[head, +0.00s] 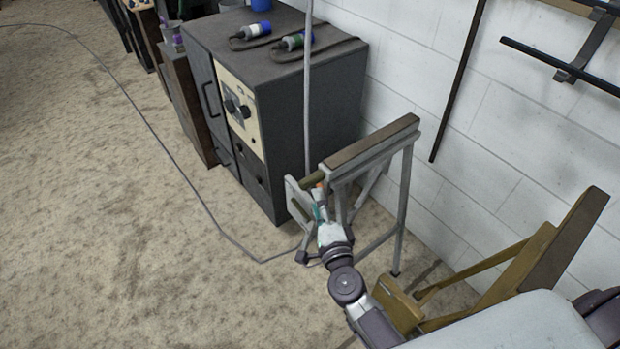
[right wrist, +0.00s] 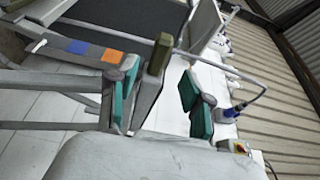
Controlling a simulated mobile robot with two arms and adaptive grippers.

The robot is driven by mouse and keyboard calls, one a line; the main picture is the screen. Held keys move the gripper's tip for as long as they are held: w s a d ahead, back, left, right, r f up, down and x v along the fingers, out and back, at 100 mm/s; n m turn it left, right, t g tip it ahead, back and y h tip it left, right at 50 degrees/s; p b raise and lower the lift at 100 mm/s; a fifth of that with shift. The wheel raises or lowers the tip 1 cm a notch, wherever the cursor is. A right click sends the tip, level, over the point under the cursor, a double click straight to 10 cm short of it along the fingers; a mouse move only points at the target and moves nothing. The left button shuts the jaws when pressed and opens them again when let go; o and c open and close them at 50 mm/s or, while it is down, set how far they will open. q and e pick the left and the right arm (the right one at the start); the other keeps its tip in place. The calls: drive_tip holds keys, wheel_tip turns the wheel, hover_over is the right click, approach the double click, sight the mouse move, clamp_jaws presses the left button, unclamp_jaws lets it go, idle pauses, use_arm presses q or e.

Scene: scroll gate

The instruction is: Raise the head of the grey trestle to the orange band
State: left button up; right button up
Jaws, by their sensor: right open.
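The grey trestle (head: 404,190) stands upright by the wall, with a brown-topped head (head: 372,143). In the right wrist view a grey post carries a blue band (right wrist: 78,48) and an orange band (right wrist: 112,57). An olive grip (head: 313,180) sticks out near the trestle's left end, and an olive piece also shows in the right wrist view (right wrist: 159,53). My right gripper (head: 320,205) is open at that end, its teal fingers (right wrist: 160,88) spread either side of the olive piece's line. Contact cannot be told. My left gripper is out of view.
A dark cabinet (head: 285,110) with tools on top stands left of the trestle. An ochre trestle (head: 565,240) is at right, close to my arm. A cable (head: 165,150) crosses the open carpet at left. The white block wall (head: 420,65) is behind.

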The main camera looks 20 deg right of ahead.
sight(312, 185)
drive_tip(key=w, duration=0.6)
drive_tip(key=shift+w+d, duration=0.1)
drive_tip(key=shift+w, duration=0.1)
drive_tip(key=shift+w+f, duration=0.1)
drive_tip(key=shift+w, duration=0.55)
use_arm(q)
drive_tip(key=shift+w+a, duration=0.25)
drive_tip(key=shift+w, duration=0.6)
use_arm(e)
drive_tip(key=shift+c, duration=0.5)
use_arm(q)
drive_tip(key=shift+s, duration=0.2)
use_arm(e)
clamp_jaws()
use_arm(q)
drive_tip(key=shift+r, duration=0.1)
